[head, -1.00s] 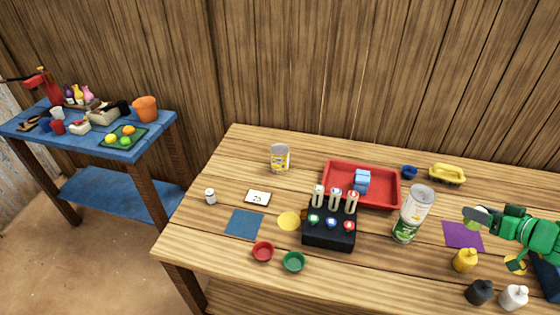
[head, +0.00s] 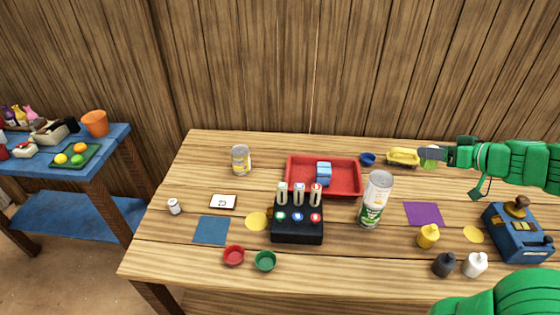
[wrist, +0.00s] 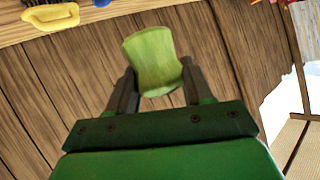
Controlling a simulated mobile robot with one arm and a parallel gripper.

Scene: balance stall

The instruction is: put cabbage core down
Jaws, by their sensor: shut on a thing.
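The cabbage core (wrist: 153,62) is a pale green, waisted piece between the two dark fingers of my gripper (wrist: 152,90) in the wrist view. My gripper is shut on it. In the head view my gripper (head: 432,154) is at the right, in front of the back wall near the yellow tray. The cabbage core (head: 430,164) shows there only as a small green patch at the fingertips, partly hidden by them. I cannot tell its height above the table from these views.
The wooden table (head: 330,262) holds a red tray (head: 350,192) with a blue block, a yellow tray (head: 403,156), a purple square (head: 424,214), stacked cans (head: 376,199), a black holder (head: 298,232), bottles and a blue machine (head: 518,238). Bare table lies right of the yellow tray.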

